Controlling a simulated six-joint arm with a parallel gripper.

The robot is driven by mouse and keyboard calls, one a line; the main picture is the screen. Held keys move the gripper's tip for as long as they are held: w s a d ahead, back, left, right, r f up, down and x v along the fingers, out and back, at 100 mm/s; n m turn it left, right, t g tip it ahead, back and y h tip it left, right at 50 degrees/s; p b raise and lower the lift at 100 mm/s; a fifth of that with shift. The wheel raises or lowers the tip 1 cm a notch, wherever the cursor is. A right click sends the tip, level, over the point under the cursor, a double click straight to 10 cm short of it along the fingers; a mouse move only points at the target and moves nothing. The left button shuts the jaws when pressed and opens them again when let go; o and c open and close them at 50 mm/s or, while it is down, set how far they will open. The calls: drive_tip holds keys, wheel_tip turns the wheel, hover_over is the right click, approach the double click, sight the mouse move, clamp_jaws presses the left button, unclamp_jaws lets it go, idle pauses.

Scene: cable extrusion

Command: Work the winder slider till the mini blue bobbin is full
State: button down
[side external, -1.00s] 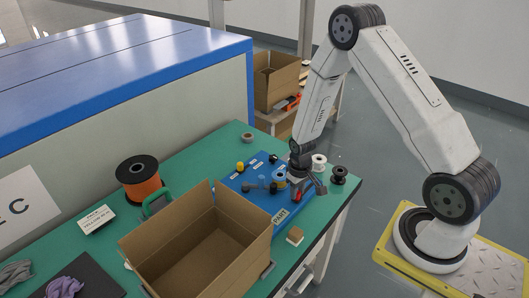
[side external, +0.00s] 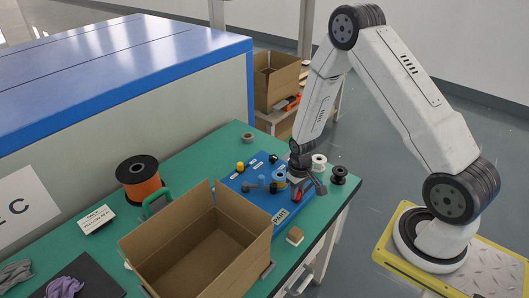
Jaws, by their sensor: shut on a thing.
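The winder is a blue panel (side external: 236,183) on the green table, with small labels, a yellow knob and grey round parts on its top. A small blue bobbin (side external: 279,177) sits on the winder, just left of my gripper; how full it is cannot be made out. My gripper (side external: 299,192) is low over the right end of the winder, pointing down, with its jaws shut on the winder slider. The jaws hide most of the slider, and a small red part shows near them.
An open cardboard box (side external: 200,245) stands in front of the winder. A white spool (side external: 319,162) and a black spool (side external: 339,175) stand right of my gripper, close to the table's edge. An orange cable reel (side external: 139,178) stands at left. The table's back strip is mostly clear.

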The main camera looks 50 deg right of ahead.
drive_tip(key=shift+d, duration=0.1)
drive_tip(key=d, duration=0.9)
drive_tip(key=shift+d, duration=0.2)
drive_tip(key=shift+c, duration=2.4)
unclamp_jaws()
drive_tip(key=shift+o, duration=0.3)
drive_tip(key=shift+r, duration=0.1)
wheel_tip(320, 180, up, 8)
drive_tip(key=shift+a, duration=0.1)
